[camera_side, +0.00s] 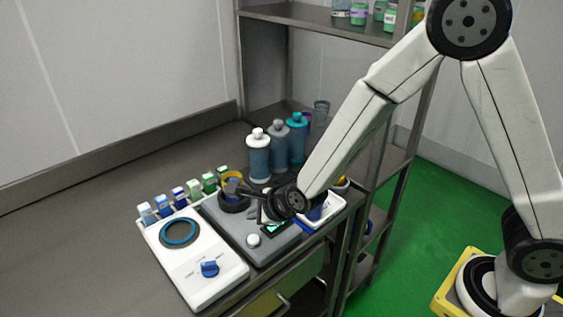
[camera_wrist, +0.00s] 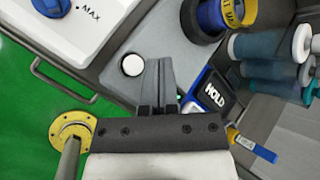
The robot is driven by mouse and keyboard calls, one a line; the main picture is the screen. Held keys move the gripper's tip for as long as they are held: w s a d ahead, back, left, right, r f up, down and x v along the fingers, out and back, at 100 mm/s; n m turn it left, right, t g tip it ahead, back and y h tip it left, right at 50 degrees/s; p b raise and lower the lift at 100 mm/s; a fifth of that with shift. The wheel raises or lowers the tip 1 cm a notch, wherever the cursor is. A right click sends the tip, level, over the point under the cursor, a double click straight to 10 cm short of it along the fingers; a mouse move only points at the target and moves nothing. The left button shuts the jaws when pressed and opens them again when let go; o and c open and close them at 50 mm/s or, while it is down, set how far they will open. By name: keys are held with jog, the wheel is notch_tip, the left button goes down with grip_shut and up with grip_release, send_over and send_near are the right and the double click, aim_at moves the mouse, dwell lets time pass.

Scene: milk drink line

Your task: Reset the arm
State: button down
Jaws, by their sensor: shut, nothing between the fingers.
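My arm reaches in from the right in the side view, bent down over the grey device (camera_side: 268,245) on the bench. My gripper (camera_wrist: 159,64) shows in the wrist view with its two fingers together and nothing between them. In the side view its fingertips are small and partly hidden by my wrist. I cannot tell whether the fingers touch the device.
A white device with a blue knob (camera_side: 209,268) stands left of the grey one. Several small cartons (camera_side: 179,196) line the back. Bottles (camera_side: 259,158) stand behind, beside a metal shelf rack (camera_side: 320,18). The bench's left is clear.

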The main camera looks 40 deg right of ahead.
jog(key=shift+d, duration=0.1)
jog(key=s+d+r+n+g+h, duration=0.1)
jog(key=s+d+r+n+g, duration=0.1)
jog(key=s+d+n, duration=0.5)
jog(key=s+d+r+n+g+h, duration=0.1)
jog(key=s+d+n+g, duration=0.3)
jog(key=n, duration=1.3)
jog(key=s+d+r, duration=0.1)
jog(key=s+d, duration=0.3)
jog(key=s, duration=0.1)
jog(key=shift+s+n, duration=0.2)
jog(key=shift+n, duration=0.1)
